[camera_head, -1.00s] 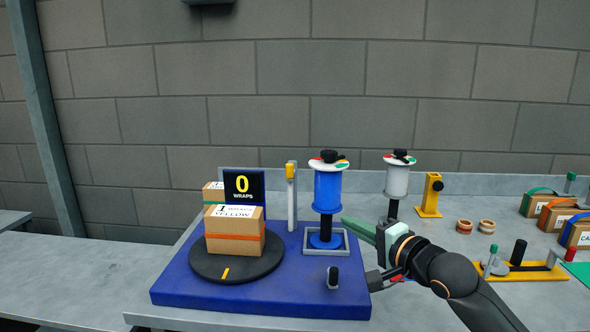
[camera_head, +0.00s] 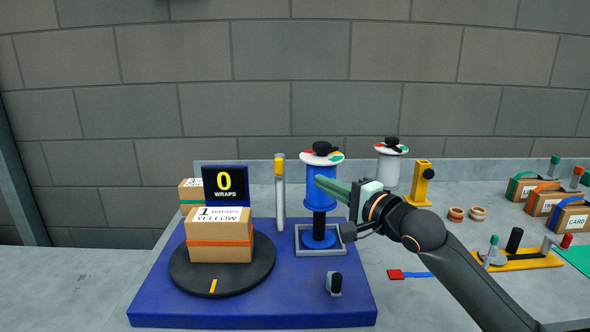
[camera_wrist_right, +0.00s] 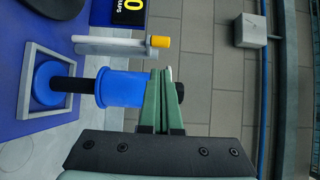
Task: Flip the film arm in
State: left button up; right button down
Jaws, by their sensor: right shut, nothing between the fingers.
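The blue film roll (camera_head: 322,188) stands on a dark post with a multicoloured disc on top, on the blue wrapping platform (camera_head: 255,310). A slim grey upright post with a yellow top (camera_head: 280,193), which looks like the film arm, stands just left of the roll. It also shows in the right wrist view (camera_wrist_right: 115,46), lying sideways there. My right gripper (camera_head: 320,182) has its green fingers closed and empty, overlapping the roll's front right side in the head view. The fingers (camera_wrist_right: 166,76) are close to the roll (camera_wrist_right: 122,88) in the wrist view; contact cannot be told. My left gripper is out of view.
A box labelled "1 wraps yellow" (camera_head: 220,242) sits on the dark turntable (camera_head: 185,278), with a "0 wraps" display (camera_head: 226,186) behind. A small black knob (camera_head: 334,281) is at the platform's front right. A white roll (camera_head: 390,166) and yellow stand (camera_head: 420,184) are behind my arm.

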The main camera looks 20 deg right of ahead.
aim_at(279, 162)
pick_arm(q)
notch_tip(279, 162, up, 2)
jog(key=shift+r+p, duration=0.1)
jog(key=shift+p, duration=0.9)
pick_arm(e)
jog(key=x, duration=1)
jog(key=shift+a+f+h, duration=0.15)
jog(key=shift+a+h, duration=0.05)
jog(key=shift+h, duration=0.1)
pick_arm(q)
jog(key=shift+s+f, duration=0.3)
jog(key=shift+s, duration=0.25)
pick_arm(e)
jog(key=shift+s+a+m+h, duration=0.1)
jog(key=shift+a+m+h, duration=0.1)
jog(key=shift+m+h, duration=0.4)
